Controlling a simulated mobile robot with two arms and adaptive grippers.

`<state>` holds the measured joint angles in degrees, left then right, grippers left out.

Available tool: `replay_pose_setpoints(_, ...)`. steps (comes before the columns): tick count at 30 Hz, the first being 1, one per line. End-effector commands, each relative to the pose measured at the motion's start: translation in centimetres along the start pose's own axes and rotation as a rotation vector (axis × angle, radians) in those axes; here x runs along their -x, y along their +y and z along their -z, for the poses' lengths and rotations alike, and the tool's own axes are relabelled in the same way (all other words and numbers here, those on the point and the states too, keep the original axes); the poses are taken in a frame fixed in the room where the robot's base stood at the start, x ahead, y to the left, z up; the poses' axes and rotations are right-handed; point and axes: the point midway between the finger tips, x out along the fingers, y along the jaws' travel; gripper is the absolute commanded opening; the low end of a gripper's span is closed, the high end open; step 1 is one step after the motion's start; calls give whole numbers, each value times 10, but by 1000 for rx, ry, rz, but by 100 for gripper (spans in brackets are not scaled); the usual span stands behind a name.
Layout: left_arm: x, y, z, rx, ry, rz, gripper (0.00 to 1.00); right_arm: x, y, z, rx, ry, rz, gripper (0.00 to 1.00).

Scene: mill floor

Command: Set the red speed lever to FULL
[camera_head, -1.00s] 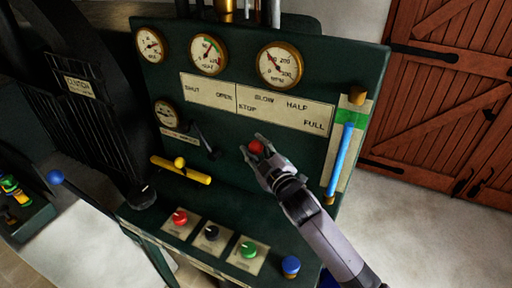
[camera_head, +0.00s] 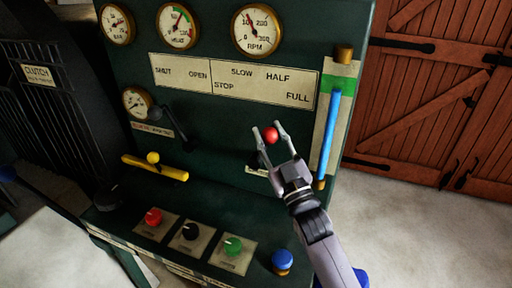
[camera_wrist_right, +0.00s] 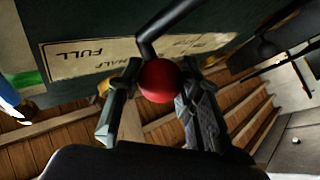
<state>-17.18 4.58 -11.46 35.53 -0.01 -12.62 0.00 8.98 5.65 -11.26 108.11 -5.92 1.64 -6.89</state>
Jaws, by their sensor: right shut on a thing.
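The red ball knob of the speed lever (camera_head: 271,135) sits between the fingers of my right gripper (camera_head: 269,131), which is shut on it. In the right wrist view the red knob (camera_wrist_right: 160,80) is between both fingers, on a bent black rod (camera_wrist_right: 168,25). In the head view most of the rod is hidden by the gripper. The knob appears below the label plate (camera_head: 262,94) marked STOP, SLOW, HALF and FULL, below and left of the word FULL. I cannot tell the lever's exact setting. My left gripper is not in view.
A blue glass gauge (camera_head: 329,135) stands close right of my gripper. A dark lever (camera_head: 172,112) and a yellow handle (camera_head: 155,168) are on the left. Red (camera_head: 153,217), black (camera_head: 190,231) and green (camera_head: 233,246) knobs and a blue cap (camera_head: 282,260) line the ledge.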

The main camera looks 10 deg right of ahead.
Motion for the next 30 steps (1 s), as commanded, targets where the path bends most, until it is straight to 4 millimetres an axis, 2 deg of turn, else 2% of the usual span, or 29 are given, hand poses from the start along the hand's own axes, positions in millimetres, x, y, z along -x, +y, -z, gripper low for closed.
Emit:
replay_pose_setpoints(1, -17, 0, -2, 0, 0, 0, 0, 9, 0, -10, -25, 17, -21, 0)
replay_pose_setpoints(3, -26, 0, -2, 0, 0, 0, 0, 14, 4, -12, -55, 44, -48, 0)
replay_pose_setpoints(12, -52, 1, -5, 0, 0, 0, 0, 28, 15, -16, -145, 124, -128, 0)
replay_pose_setpoints(30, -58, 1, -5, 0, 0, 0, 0, 32, 19, -17, -175, 148, -153, 0)
